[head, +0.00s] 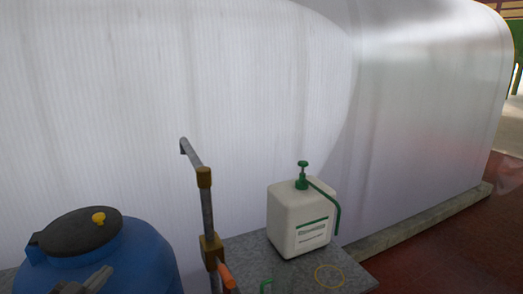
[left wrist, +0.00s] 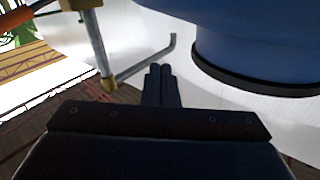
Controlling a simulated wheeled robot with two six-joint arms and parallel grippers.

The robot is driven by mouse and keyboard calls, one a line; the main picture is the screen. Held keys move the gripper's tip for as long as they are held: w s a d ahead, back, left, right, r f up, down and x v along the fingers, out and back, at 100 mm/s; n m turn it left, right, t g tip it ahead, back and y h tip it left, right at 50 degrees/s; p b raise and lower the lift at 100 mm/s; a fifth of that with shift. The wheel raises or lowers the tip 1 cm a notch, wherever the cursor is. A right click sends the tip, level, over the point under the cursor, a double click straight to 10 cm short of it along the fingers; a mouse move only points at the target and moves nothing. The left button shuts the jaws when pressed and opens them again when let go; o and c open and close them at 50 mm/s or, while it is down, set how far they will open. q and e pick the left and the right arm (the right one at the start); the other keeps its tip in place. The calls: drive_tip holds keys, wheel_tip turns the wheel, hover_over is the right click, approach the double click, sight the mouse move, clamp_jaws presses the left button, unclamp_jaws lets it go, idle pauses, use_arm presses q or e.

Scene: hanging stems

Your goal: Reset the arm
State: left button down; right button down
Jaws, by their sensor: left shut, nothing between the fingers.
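My left gripper (head: 88,282) shows at the bottom left of the head view, in front of the blue barrel (head: 150,262). In the left wrist view its two dark fingers (left wrist: 161,82) are together, with nothing between them. In that view the barrel (left wrist: 255,45) is at the upper right and a metal pipe (left wrist: 145,62) is just beyond the fingertips in the picture. The gripper looks apart from both. My right gripper is in neither view.
A standing pipe (head: 207,210) with brass fittings and an orange handle (head: 227,277) rises right of the barrel. A white jug (head: 298,222) with a green pump stands on a grey slab (head: 345,264). A translucent white wall (head: 150,90) closes off the back.

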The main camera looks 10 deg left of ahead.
use_arm(q)
drive_tip(key=s+d+f+n+g+y, duration=0.1)
drive_tip(key=s+d+f+g, duration=0.4)
drive_tip(key=s, duration=0.4)
drive_tip(key=s+d+f+n+g+y, duration=0.1)
drive_tip(key=s+d+f+g, duration=0.3)
drive_tip(key=s+f, duration=0.45)
drive_tip(key=s+d+f+n+g+y, duration=0.15)
drive_tip(key=s+d+f+g, duration=0.3)
drive_tip(key=s, duration=0.65)
wheel_tip(320, 180, down, 27)
drive_tip(key=a+g+b, duration=0.2)
drive_tip(key=s+d+f+g+b, duration=0.1)
drive_tip(key=s+f+b, duration=0.1)
drive_tip(key=s+f, duration=1.3)
wheel_tip(320, 180, down, 2)
drive_tip(key=shift+f+h, duration=0.15)
drive_tip(key=shift+h, duration=0.2)
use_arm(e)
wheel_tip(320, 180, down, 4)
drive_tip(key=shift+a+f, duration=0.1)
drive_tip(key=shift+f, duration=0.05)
use_arm(q)
drive_tip(key=shift+s, duration=0.1)
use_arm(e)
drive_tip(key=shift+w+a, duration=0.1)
